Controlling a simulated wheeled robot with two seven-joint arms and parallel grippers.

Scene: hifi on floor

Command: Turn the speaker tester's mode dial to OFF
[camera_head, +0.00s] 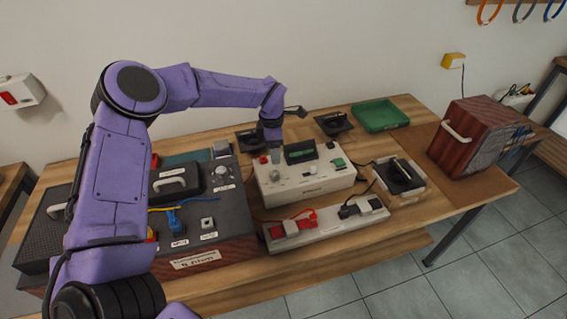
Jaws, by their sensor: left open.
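A cream box with a dark display, which looks like the speaker tester (315,187), sits in the middle of the wooden table. Its top carries a red button, small knobs and a green button. The lettering is too small to read, and I cannot make out which control is the mode dial. My left gripper (274,155) points down at the back left of the tester's top, beside the display. It is open; I cannot tell whether its fingers touch or surround a control there. The fingers hide part of the panel. My right gripper is not in view.
A dark panel box (232,235) with a knob and blue plug stands left of the tester. A pale strip (330,229) with red and black clips lies in front. A green tray (380,115) and a red-brown speaker cabinet (468,137) stand right.

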